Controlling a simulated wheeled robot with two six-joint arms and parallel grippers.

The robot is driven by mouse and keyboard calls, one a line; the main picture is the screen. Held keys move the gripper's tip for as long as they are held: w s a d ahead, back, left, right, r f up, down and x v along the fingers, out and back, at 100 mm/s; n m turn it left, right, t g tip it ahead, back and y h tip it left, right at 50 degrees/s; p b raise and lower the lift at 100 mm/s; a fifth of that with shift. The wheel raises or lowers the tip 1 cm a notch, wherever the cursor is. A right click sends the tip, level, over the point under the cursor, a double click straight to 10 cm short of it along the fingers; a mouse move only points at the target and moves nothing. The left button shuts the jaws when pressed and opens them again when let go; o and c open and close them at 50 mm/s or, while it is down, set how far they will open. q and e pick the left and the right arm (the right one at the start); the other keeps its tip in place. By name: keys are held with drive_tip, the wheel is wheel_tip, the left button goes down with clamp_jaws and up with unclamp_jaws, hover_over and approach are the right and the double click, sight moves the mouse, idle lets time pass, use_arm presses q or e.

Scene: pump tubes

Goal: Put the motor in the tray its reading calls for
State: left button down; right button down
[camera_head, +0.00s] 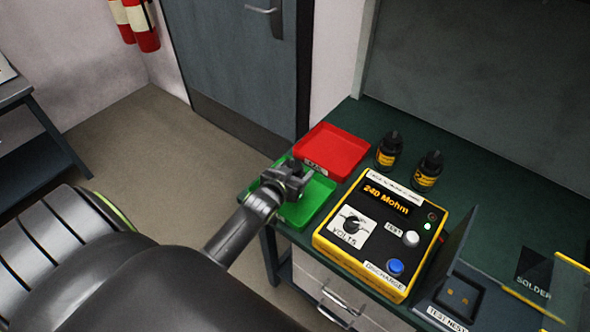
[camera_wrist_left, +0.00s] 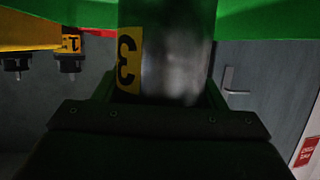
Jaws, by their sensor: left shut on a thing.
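My left gripper (camera_head: 293,182) is over the green tray (camera_head: 321,190) in the head view. In the left wrist view it is shut on the motor (camera_wrist_left: 178,65), a silver cylinder with a yellow label marked 3. The motor's far end is cut off by the frame, so I cannot tell whether it touches the tray. The red tray (camera_head: 338,141) stands just behind the green one, with a small label on its front. The yellow tester (camera_head: 330,240) shows "240 Mohm" on its display (camera_head: 386,198), with a green light lit. My right gripper is out of view.
Two dark motors with yellow labels stand behind the tester, one left (camera_head: 388,152) and one right (camera_head: 427,172). The test nest (camera_head: 447,311) at the lower right has its lid raised and no motor in it. A panel marked SOLDER (camera_head: 533,280) is farther right.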

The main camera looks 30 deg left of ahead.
use_arm(q)
drive_tip(key=shift+w+r, duration=0.1)
drive_tip(key=shift+r, duration=0.05)
drive_tip(key=shift+c, duration=1.5)
unclamp_jaws()
drive_tip(key=shift+s, duration=0.2)
drive_tip(key=b+v, duration=0.1)
drive_tip(key=v, duration=1.1)
